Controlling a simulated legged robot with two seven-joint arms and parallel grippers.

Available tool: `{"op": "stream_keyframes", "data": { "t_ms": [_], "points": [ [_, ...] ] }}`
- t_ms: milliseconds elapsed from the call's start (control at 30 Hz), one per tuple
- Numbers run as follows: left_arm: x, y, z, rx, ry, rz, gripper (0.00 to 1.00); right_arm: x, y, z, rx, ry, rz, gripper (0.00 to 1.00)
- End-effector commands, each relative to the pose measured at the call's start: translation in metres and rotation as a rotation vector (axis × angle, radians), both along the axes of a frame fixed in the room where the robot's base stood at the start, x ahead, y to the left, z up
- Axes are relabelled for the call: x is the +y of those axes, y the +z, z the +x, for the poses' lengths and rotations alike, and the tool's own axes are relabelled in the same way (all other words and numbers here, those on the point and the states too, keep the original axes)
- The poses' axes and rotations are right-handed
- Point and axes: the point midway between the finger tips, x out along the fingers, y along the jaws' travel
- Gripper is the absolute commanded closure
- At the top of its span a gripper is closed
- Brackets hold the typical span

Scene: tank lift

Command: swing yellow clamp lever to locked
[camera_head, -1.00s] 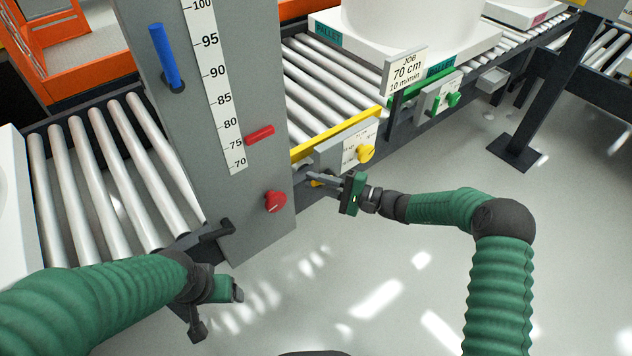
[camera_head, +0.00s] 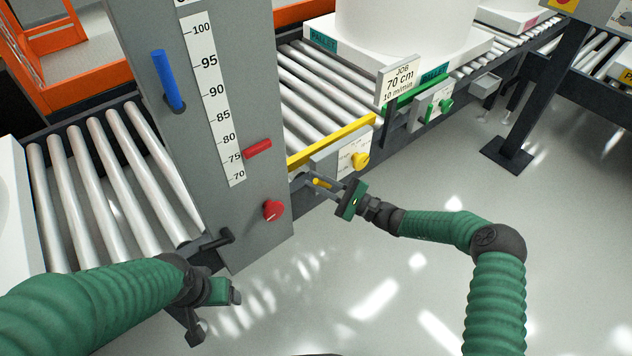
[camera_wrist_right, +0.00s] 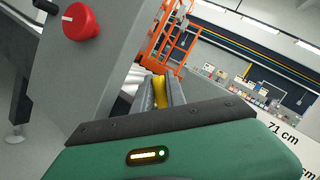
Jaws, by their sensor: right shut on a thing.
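The yellow clamp lever (camera_head: 321,183) is a small yellow bar low on the conveyor's side, just right of the grey column. My right gripper (camera_head: 315,181) is shut on it, its two grey fingers pointing left. In the right wrist view the lever (camera_wrist_right: 159,91) shows as a yellow strip between the two fingers (camera_wrist_right: 161,96). The fingers hide part of the lever, and its pivot is not clear. My left gripper (camera_head: 214,302) is at the lower left, in front of the column, away from the lever; its jaw opening cannot be made out.
The grey column (camera_head: 205,130) has a height scale (camera_head: 215,100), a blue handle (camera_head: 167,80), a red pointer (camera_head: 257,149) and a red knob (camera_head: 273,210). A yellow bar (camera_head: 332,140) and yellow knob (camera_head: 360,160) are above my right gripper.

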Motion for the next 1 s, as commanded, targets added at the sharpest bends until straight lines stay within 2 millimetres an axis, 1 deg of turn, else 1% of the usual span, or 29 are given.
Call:
{"op": "stream_keyframes", "data": {
  "t_ms": [67, 100, 233, 833, 933, 1000],
  "points": [
    [0.0, -0.0004, 0.0, 0.0, 0.0, 0.0, 0.25, 0.0009, -0.0029, -0.0018, 0.004, 0.004, -0.003, 1.0],
    [0.0, -0.0004, 0.0, 0.0, 0.0, 0.0, 0.25, 0.0009, -0.0029, -0.0018, 0.004, 0.004, -0.003, 0.8],
    [0.0, -0.0004, 0.0, 0.0, 0.0, 0.0, 0.25, 0.0006, -0.002, -0.0012, 0.002, 0.002, -0.003, 0.63],
    [0.0, -0.0004, 0.0, 0.0, 0.0, 0.0, 0.25, -0.0004, 0.001, 0.0008, -0.005, -0.003, -0.004, 0.62],
    [0.0, -0.004, 0.0, 0.0, 0.0, 0.0, 0.25, 0.002, -0.0014, -0.0004, -0.033, -0.001, -0.043, 0.62],
    [0.0, -0.0098, 0.0, 0.0, 0.0, 0.0, 0.25, 0.0059, -0.0068, -0.0029, -0.079, 0.002, -0.107, 0.62]
  ]
}}
